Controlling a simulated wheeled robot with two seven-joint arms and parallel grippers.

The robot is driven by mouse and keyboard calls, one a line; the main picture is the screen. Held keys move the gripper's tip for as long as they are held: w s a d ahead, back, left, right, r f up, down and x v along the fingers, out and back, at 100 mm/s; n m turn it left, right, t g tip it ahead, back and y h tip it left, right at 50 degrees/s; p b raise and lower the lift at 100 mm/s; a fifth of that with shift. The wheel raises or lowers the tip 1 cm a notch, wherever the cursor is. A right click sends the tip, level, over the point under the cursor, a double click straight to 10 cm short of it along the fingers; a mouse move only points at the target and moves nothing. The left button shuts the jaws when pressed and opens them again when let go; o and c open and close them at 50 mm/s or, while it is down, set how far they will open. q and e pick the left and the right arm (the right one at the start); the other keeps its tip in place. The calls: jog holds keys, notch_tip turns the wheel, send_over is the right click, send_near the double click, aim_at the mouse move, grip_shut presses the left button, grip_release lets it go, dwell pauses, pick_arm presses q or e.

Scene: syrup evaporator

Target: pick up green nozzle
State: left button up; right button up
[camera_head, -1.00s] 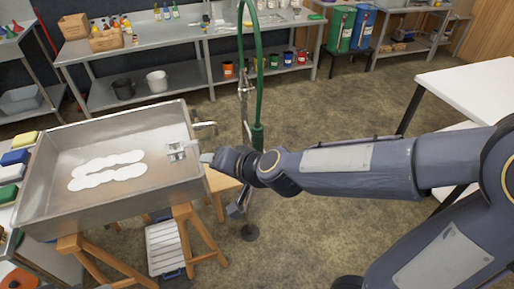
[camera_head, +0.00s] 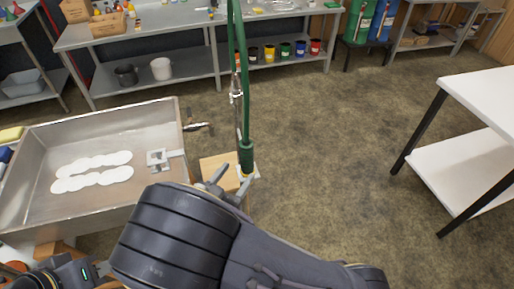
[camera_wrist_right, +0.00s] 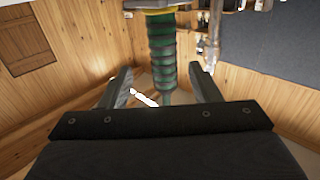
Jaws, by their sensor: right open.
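The green nozzle (camera_head: 246,158) hangs upright at the lower end of a green hose, right of the metal pan. In the right wrist view its ribbed dark green body (camera_wrist_right: 162,62) stands upright, framed by the two fingers. My right gripper (camera_head: 231,184) is open at the nozzle's lower end, one finger to each side in the picture. The right wrist view shows the spread fingers (camera_wrist_right: 160,82) too; I cannot tell whether either touches the nozzle. A dark part of my own shows at the lower left; no left fingers can be made out.
The steel pan (camera_head: 105,107) with white discs and a small metal fitting stands at the left. A metal pipe (camera_head: 237,92) runs beside the hose. A white table (camera_head: 490,100) stands at the right. A grey shelf bench (camera_head: 140,38) lines the back. The floor between is clear.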

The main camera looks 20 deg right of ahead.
aim_at(246, 140)
jog(key=shift+w+d+r, duration=0.15)
jog(key=shift+w+d, duration=0.05)
jog(key=x, duration=0.2)
jog(key=p+x, duration=0.1)
jog(key=x, duration=0.1)
jog(key=f+x, duration=0.1)
jog(key=x, duration=0.1)
jog(key=shift+w+d, duration=0.1)
jog(key=shift+w, duration=0.3)
jog(key=c, duration=1.1)
notch_tip(246, 140, up, 9)
jog(key=shift+r+p, duration=0.2)
jog(key=shift+p, duration=0.25)
jog(key=shift+r, duration=0.3)
